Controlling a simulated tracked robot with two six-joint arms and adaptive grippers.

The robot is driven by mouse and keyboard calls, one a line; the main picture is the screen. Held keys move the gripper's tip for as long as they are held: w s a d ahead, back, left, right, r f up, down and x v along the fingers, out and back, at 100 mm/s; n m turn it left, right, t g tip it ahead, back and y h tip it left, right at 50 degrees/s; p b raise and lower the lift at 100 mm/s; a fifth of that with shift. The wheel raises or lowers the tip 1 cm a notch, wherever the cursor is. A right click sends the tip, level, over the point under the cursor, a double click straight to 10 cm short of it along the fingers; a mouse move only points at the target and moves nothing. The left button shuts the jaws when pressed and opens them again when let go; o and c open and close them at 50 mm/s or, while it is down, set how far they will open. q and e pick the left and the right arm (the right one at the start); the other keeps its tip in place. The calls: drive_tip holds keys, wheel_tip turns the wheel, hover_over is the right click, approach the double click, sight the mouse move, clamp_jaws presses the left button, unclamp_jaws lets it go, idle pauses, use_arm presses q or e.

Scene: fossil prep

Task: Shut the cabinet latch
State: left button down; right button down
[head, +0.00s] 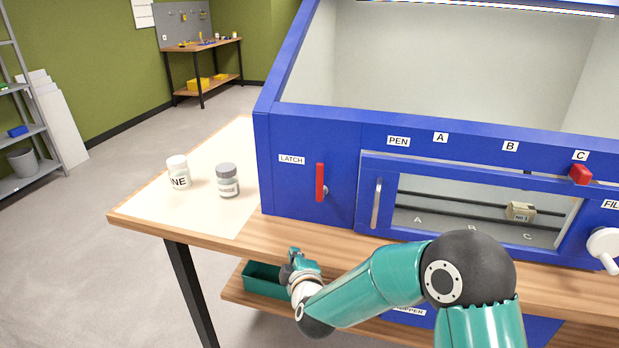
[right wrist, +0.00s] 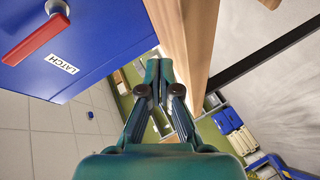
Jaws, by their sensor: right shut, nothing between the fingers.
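The latch is a red bar handle (head: 320,182) standing upright on the blue cabinet (head: 288,192), right of the LATCH label (head: 291,159). A small metal pivot shows beside it. The right wrist view shows the red handle (right wrist: 36,38) at upper left, slanting down from its round metal pivot (right wrist: 57,8). My right gripper (head: 295,254) is below and a little left of the handle, by the table's front edge, apart from the latch. Its fingers (right wrist: 159,68) are together and empty. My left gripper is not in view.
A green bin (head: 262,280) sits below.

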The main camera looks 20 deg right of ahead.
sight(321, 180)
wheel_tip(321, 180, up, 14)
drive_tip(key=w+d+n+t+h, duration=0.1)
drive_tip(key=w+n+t+h, duration=0.1)
drive_tip(key=h, duration=0.1)
drive_tip(key=shift+w+n+t, duration=0.15)
drive_tip(key=shift+n+t, duration=0.25)
drive_tip(key=w+d+p, duration=0.4)
drive_tip(key=w+d, duration=0.2)
drive_tip(key=w, duration=0.1)
drive_tip(key=shift+w, duration=0.2)
drive_tip(key=shift+f, duration=0.1)
drive_tip(key=shift+a, duration=0.1)
